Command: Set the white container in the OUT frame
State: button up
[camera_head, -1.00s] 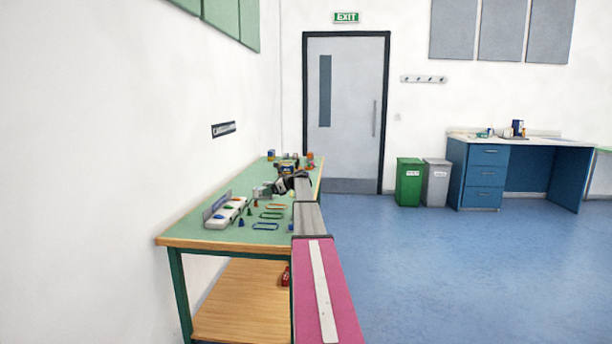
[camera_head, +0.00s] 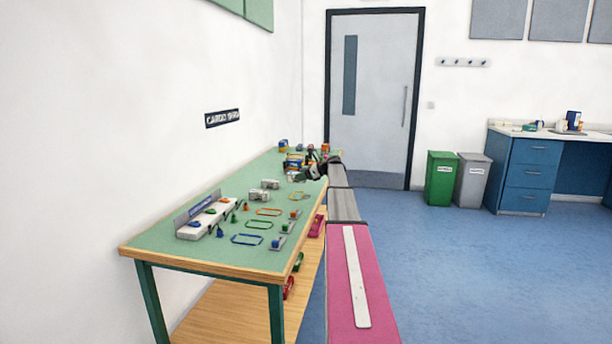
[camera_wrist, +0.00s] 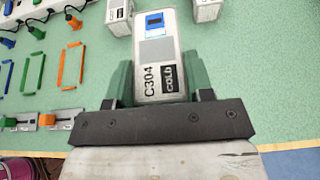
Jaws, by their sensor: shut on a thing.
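The white container (camera_wrist: 153,65), marked C304 and COLD with a blue patch on it, is between the green fingers of my gripper (camera_wrist: 158,82) in the wrist view. My gripper is shut on it. In the head view my gripper (camera_head: 312,168) is over the far right part of the green table, and the held container is too small to tell there. A blue outline frame (camera_head: 246,239), a green one (camera_head: 258,225) and an orange one (camera_head: 269,212) lie on the table, nearer the camera. The orange frame (camera_wrist: 70,65) is left of my gripper in the wrist view. No OUT label is readable.
Two other pale containers (camera_wrist: 119,17) (camera_wrist: 207,9) stand ahead of the held one. Small levers (camera_head: 280,242) line the near right edge. Several small coloured objects (camera_head: 294,160) crowd the far end.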

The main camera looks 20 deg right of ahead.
aim_at(303, 196)
jog(key=shift+f, duration=3.35)
jog(key=shift+f, duration=0.2)
jog(key=o, duration=1.1)
jog(key=shift+s, duration=0.1)
jog(key=v, duration=1)
jog(key=shift+s+d+r, duration=0.1)
jog(key=shift+d, duration=0.15)
